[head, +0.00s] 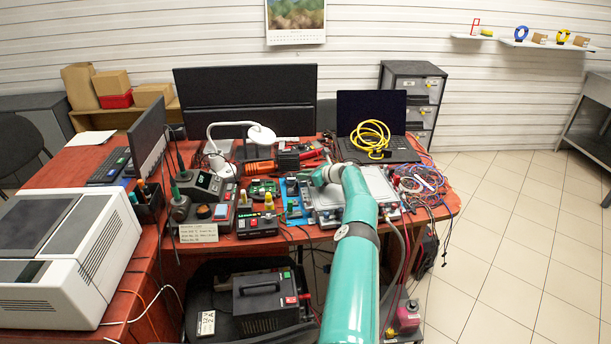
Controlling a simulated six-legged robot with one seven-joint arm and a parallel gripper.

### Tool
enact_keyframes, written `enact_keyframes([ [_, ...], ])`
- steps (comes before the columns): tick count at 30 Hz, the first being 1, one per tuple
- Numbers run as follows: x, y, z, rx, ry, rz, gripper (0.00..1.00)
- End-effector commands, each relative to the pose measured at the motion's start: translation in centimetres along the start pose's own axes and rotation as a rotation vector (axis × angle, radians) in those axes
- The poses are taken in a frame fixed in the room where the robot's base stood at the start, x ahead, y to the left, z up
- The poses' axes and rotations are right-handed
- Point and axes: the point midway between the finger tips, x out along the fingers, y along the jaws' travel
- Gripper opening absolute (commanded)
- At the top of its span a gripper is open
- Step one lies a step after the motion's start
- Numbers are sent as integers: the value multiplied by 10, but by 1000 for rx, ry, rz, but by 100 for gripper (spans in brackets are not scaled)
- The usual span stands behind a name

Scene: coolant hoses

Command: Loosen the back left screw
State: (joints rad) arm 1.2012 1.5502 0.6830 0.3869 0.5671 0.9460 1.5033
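A pale grey flat plate (378,183) with fittings along its front edge lies on the red-brown table, right of centre. My teal arm reaches up from the bottom and covers part of the plate's left side. My gripper (318,178) is at the plate's back left corner, small and grey-green. Its fingers are too small to tell whether they are open or shut, or whether they touch anything. The back left screw cannot be made out; it is too small or hidden by my gripper.
A laptop (372,112) with a coiled yellow cable (370,137) stands behind the plate. Tangled wires (422,186) lie to its right. A white lamp (260,134) stands farther back.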

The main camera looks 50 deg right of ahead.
Motion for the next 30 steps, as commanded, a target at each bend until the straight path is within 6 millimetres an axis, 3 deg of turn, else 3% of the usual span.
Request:
enact_keyframes([
  [3,0,0,0,0,0,0,40],
  [16,-6,-1,0,1,0,0,40],
  [24,-31,0,0,0,1,0,40],
  [30,-68,-1,0,1,1,-2,40],
])
